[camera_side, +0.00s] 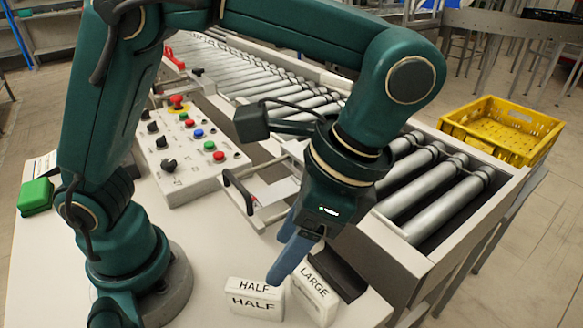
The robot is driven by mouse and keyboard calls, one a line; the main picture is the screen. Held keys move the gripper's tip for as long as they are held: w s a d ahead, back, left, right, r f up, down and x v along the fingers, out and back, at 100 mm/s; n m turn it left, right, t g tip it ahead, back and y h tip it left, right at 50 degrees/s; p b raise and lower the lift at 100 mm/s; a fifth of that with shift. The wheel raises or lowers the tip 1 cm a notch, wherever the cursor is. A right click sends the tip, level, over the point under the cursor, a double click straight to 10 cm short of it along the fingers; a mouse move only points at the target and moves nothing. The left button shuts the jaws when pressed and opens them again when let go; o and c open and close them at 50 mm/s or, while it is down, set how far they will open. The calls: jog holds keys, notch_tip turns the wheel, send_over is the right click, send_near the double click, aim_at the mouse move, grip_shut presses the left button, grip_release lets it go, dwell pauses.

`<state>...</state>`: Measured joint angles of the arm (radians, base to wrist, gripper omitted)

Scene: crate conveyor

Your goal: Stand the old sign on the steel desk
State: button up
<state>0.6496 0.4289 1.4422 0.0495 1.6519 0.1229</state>
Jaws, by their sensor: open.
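Two white sign blocks stand near the front edge of the pale worktop (208,262). One sign (256,298) reads "HALF" on two faces. The other sign (315,294) reads "LARGE" and stands angled just right of it. I cannot tell which one is the old sign, or whether this worktop is the steel desk. My gripper (279,258) points down with blue fingers above and behind the two signs. It is open and I see nothing held in it. One fingertip overlaps the gap between the signs in the picture; contact cannot be told.
A dark block (341,274) lies right of the "LARGE" sign. A button panel (185,150) and a green box (35,196) are at left. The roller conveyor (437,198) runs behind my gripper. A yellow crate (502,130) is at right. The worktop's middle is clear.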

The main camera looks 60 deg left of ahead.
jog(key=a+r+n+t+h, duration=0.2)
jog(key=a+n+t, duration=0.6)
jog(key=a, duration=0.4)
jog(key=shift+s+n+t+h, duration=0.25)
jog(key=shift+n+t+h, duration=0.15)
jog(key=shift+n+h, duration=0.15)
